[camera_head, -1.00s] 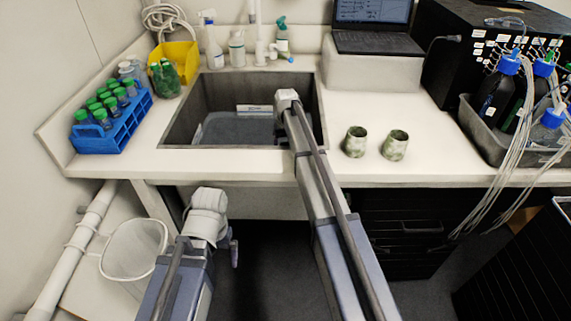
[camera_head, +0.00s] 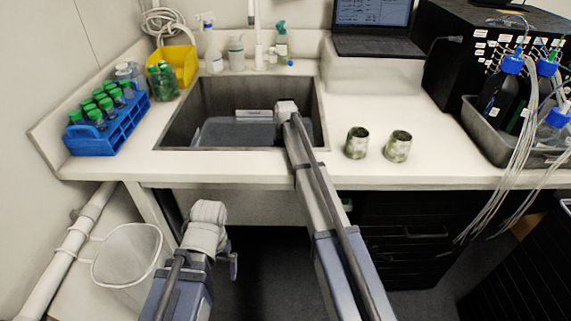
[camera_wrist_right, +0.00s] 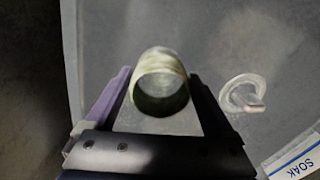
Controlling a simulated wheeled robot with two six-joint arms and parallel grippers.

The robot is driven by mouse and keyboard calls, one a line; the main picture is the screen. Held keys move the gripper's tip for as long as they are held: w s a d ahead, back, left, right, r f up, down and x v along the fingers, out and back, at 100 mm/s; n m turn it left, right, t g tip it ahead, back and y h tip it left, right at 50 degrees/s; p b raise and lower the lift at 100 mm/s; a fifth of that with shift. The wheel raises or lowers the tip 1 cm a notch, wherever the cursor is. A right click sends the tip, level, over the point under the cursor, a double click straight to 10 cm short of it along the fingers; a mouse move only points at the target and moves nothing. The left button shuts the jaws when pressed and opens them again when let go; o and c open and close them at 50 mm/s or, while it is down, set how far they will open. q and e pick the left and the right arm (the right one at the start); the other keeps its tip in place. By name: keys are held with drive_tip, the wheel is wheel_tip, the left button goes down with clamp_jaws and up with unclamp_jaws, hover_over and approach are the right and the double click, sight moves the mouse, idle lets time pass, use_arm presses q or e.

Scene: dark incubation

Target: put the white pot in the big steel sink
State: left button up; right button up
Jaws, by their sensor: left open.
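A pale, green-mottled pot (camera_wrist_right: 160,82) sits between the fingertips of my right gripper (camera_wrist_right: 162,80), its open mouth showing in the right wrist view. The fingers flank it closely and appear to hold it above a grey surface. In the head view my right arm reaches over the big steel sink (camera_head: 178,127); its fingers and the pot are hidden there. Two similar mottled pots, a left one (camera_head: 357,143) and a right one (camera_head: 397,147), stand on the counter right of the sink. My left gripper (camera_head: 233,265) is open and low in front of the counter.
A grey tub (camera_head: 225,132) lies inside the sink; the right wrist view shows a SOAK label (camera_wrist_right: 296,163) and a pale ring-shaped item (camera_wrist_right: 243,94). A blue tube rack (camera_head: 105,132) stands left, a grey bottle tray (camera_head: 490,135) right.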

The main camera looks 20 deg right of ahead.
drive_tip(key=shift+o, duration=0.7)
drive_tip(key=shift+r, duration=0.1)
wheel_tip(320, 180, up, 12)
drive_tip(key=p, duration=1.2)
